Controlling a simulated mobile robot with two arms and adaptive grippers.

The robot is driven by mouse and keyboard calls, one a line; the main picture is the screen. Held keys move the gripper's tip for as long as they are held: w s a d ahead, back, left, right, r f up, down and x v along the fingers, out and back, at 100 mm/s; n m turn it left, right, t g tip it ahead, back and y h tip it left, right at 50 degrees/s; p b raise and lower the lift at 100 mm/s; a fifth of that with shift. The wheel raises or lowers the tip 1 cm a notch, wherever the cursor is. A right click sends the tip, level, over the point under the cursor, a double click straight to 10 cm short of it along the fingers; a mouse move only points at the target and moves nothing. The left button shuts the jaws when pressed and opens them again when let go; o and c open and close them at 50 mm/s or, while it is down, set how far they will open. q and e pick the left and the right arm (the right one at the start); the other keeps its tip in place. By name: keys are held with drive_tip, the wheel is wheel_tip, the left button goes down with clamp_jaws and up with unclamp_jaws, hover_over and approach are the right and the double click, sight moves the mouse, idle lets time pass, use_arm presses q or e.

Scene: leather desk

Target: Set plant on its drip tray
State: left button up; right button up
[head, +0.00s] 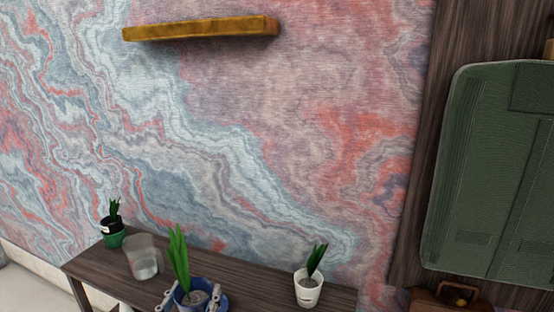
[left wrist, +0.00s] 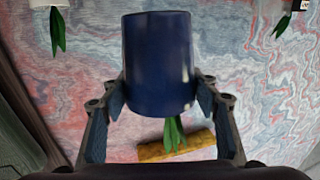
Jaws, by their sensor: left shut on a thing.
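A plant with upright green leaves (head: 179,258) stands in a blue pot (head: 181,294) at the bottom of the head view. My left gripper (head: 196,303) is shut on this pot, a finger on each side. In the left wrist view, which is upside down, the blue pot (left wrist: 158,65) fills the middle between the fingers, with its leaves (left wrist: 174,135) pointing down. My right gripper is out of view.
A brown leather bag (head: 450,299) is at the lower right, below a green panel (head: 490,170). A yellow-brown shelf (head: 200,29) hangs on the wall.

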use_arm(q)
drive_tip(key=shift+n+y, duration=0.4)
drive_tip(key=shift+y, duration=0.4)
drive_tip(key=s, duration=0.6)
drive_tip(key=s+a, duration=0.1)
drive_tip(key=s, duration=0.2)
drive_tip(key=shift+s+a+f, duration=0.1)
drive_tip(key=shift+s+f, duration=0.15)
drive_tip(key=s+f, duration=0.2)
drive_tip(key=s, duration=0.6)
drive_tip(key=shift+f, duration=0.3)
